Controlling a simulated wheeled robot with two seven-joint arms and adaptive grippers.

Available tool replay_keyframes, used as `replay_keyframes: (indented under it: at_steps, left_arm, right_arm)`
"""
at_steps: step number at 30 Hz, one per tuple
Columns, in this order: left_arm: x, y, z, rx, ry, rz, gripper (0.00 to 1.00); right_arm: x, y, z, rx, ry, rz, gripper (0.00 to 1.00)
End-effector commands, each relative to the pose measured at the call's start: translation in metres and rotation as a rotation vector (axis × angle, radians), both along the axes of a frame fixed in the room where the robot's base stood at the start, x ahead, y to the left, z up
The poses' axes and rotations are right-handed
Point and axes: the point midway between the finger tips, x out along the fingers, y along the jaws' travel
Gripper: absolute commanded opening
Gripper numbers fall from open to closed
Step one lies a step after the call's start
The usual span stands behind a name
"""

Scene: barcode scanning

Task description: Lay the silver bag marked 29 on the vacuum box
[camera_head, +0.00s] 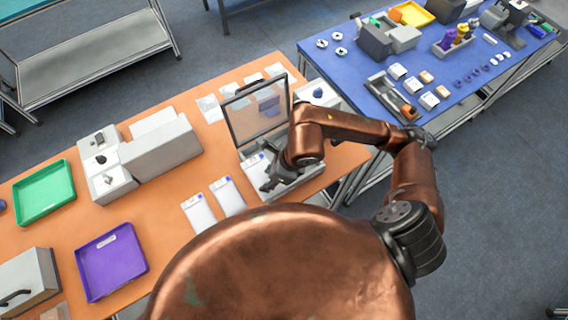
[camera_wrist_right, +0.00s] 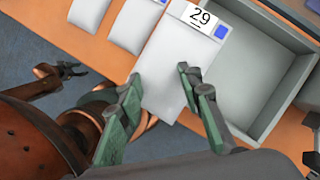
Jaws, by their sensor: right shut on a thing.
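The silver bag marked 29 (camera_wrist_right: 168,62) is between the two green-padded fingers of my right gripper (camera_wrist_right: 160,74), which is shut on it. Its white label and blue square are at the far end. In the head view the bag (camera_head: 252,161) shows beside my right gripper (camera_head: 268,184), partly hidden by it. The vacuum box (camera_head: 288,191) is grey, with its framed lid raised. In the right wrist view its open cavity (camera_wrist_right: 240,82) lies right of the bag, which overlaps its left side. My left gripper (camera_wrist_right: 52,80) shows small and open, apart from the bags.
Two more silver bags (camera_head: 198,214) (camera_head: 228,196) lie left of the box on the orange table (camera_head: 170,255). A purple tray (camera_head: 110,262), a green tray (camera_head: 44,193) and a white device (camera_head: 160,152) stand further left. A blue table (camera_head: 440,70) stands at the back right.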

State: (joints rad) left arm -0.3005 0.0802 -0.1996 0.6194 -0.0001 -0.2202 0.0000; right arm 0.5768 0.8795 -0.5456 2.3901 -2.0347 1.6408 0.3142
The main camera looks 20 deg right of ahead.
Motion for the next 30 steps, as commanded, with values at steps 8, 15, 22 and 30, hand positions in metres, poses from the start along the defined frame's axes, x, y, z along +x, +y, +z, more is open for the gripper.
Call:
replay_keyframes:
  at_steps: [8,15,22,30]
  left_arm:
    - [0.002,0.000,0.013,0.000,-0.003,0.000,0.40]
    - [0.003,0.000,0.019,-0.001,-0.005,0.000,0.40]
    - [0.003,0.000,0.020,-0.001,-0.005,0.000,0.40]
    - [0.004,0.000,0.032,-0.001,-0.007,0.000,0.40]
  right_arm:
    - [0.039,-0.056,-0.029,-0.003,0.007,-0.008,0.07]
    - [0.059,-0.081,-0.069,0.000,0.004,-0.003,0.07]
    - [0.066,-0.088,-0.081,0.001,0.001,0.001,0.07]
    - [0.069,-0.093,-0.113,0.002,0.003,-0.001,0.07]
